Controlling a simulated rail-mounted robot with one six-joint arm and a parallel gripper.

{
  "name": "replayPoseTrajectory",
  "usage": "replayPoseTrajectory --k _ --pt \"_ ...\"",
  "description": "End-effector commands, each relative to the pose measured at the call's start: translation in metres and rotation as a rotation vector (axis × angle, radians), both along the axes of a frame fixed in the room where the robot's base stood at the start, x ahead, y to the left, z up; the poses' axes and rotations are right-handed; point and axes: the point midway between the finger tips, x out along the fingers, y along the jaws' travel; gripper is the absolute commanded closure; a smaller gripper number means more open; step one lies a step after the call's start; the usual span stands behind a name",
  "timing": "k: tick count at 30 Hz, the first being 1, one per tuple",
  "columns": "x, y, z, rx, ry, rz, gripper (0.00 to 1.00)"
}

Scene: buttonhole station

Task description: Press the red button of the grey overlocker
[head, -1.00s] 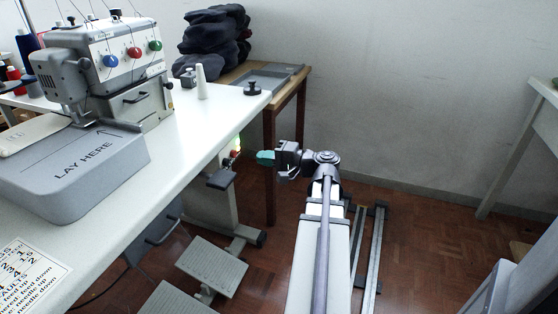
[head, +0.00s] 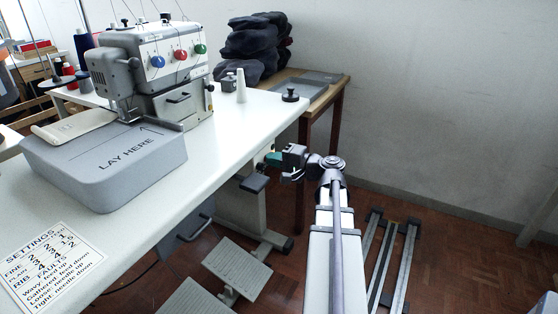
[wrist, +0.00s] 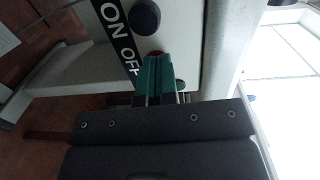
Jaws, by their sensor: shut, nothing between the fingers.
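The grey overlocker (head: 143,75) stands on the white table at the left, with blue, red and green dials on its front. In the wrist view, a switch plate (wrist: 183,42) carries the words ON and OFF on a black strip. A small part of the red button (wrist: 153,53) shows beside OFF, right at the fingertips. My gripper (wrist: 158,62) is shut and empty, its teal fingers pointing at the red button and covering most of it. I cannot tell whether they touch it. In the head view my gripper (head: 272,158) is at the table's right edge.
A dark round knob (wrist: 145,17) sits beside ON. The white table edge (head: 245,152) runs close to my gripper. Foot pedals (head: 238,265) are below. A wooden side table (head: 338,92) with dark folded cloth stands behind.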

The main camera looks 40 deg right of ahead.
Motion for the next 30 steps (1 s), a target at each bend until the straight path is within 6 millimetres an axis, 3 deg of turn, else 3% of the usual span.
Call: replayPoseTrajectory --k 8,13,30 --pt "0.006 0.001 0.001 0.003 -0.003 0.007 1.0" --pt "-0.004 -0.001 0.003 0.003 -0.004 0.008 1.0" --pt "-0.115 -0.047 0.009 0.002 -0.006 0.01 1.0"
